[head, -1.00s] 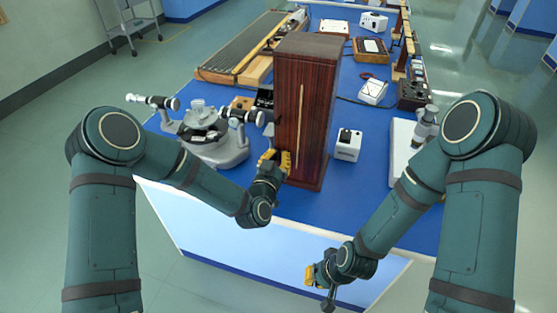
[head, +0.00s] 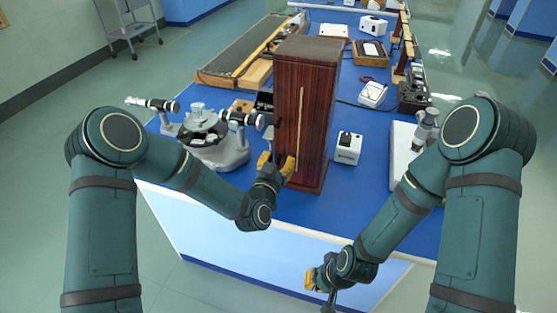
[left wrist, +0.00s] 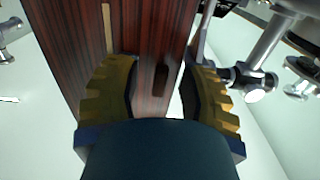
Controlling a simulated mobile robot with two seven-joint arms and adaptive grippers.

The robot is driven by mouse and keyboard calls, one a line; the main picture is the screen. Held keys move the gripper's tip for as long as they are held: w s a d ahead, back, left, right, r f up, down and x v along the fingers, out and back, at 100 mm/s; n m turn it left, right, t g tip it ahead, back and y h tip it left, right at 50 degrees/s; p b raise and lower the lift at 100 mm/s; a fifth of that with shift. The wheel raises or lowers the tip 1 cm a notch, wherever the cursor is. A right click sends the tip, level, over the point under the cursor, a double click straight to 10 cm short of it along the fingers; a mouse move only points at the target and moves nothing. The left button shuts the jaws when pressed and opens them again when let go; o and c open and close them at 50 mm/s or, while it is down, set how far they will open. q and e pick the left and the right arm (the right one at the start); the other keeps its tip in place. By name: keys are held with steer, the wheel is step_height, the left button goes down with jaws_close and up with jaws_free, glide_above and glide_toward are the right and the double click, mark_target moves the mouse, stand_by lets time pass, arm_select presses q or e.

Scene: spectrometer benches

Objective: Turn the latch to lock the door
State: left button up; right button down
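A tall, dark reddish wooden cabinet (head: 312,110) stands upright near the bench's front edge, with a narrow pale strip (head: 299,120) down its front. In the left wrist view, a small dark upright wooden piece, seemingly the latch (left wrist: 161,77), lies on the cabinet front (left wrist: 150,35). My left gripper (head: 277,165) is at the lower front of the cabinet. Its yellow fingers are spread, with the latch between them in the left wrist view (left wrist: 160,88); I see no contact with it. My right gripper (head: 320,281) hangs low before the bench, its opening unclear.
A grey spectrometer (head: 205,130) stands left of the cabinet, close to my left arm. A white box (head: 347,148) stands to its right. Several instruments fill the back of the blue bench (head: 240,192). The bench's front strip is mostly clear.

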arm_select(q)
steer(key=v, duration=1.2)
stand_by(0.3)
steer(key=s+a+f+n+g, duration=0.15)
steer(key=s+f+g, duration=0.25)
steer(key=f+g, duration=0.55)
steer(key=s+a+f+n+g+y, duration=0.1)
steer(key=s+a+f+n+g, duration=0.3)
steer(key=s+f, duration=0.5)
steer(key=shift+s+a+f+g+y, duration=0.3)
steer(key=shift+s+a+g+y, duration=0.15)
steer(key=shift+s+g, duration=0.7)
steer(key=shift+s, duration=0.1)
